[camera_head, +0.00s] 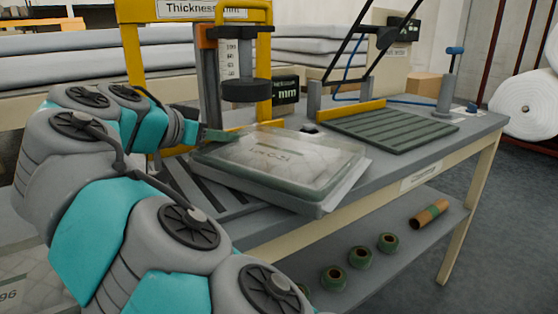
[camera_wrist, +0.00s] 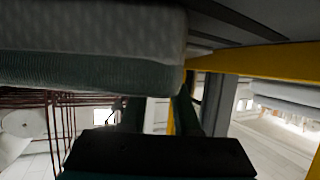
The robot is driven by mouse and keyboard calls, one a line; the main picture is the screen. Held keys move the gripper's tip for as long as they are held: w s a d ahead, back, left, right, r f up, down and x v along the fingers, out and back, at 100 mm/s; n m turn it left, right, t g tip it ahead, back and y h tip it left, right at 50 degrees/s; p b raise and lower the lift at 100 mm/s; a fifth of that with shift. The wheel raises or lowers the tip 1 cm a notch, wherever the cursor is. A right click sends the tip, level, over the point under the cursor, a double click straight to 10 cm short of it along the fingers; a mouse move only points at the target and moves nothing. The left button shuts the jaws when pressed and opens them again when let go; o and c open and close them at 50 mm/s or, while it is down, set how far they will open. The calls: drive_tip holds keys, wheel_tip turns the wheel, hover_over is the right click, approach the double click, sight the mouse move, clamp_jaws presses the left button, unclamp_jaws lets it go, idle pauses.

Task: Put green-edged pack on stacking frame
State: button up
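A flat, clear-wrapped pack (camera_head: 285,157) with a white filling, a printed label and a greenish edge lies at the front of the workbench, over a grey slab-like base (camera_head: 315,208). My gripper (camera_head: 215,136) is at the pack's far left corner in the head view. In the wrist view the pack (camera_wrist: 90,30) fills the upper left, with its dark green side (camera_wrist: 90,73) towards my gripper (camera_wrist: 158,112). The two dark fingers stand apart, close to the pack's end. Their tips are partly hidden, so I cannot tell whether they grip it. I cannot identify the stacking frame with certainty.
A yellow thickness gauge with a round black press foot (camera_head: 246,90) stands behind the pack. A green slatted plate (camera_head: 388,128) with a hinged black frame is to the right. Green rolls (camera_head: 360,257) lie on the lower shelf. A white wadding roll (camera_head: 525,105) is far right.

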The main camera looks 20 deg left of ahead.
drive_tip(key=shift+c, duration=0.3)
clamp_jaws()
idle(0.5)
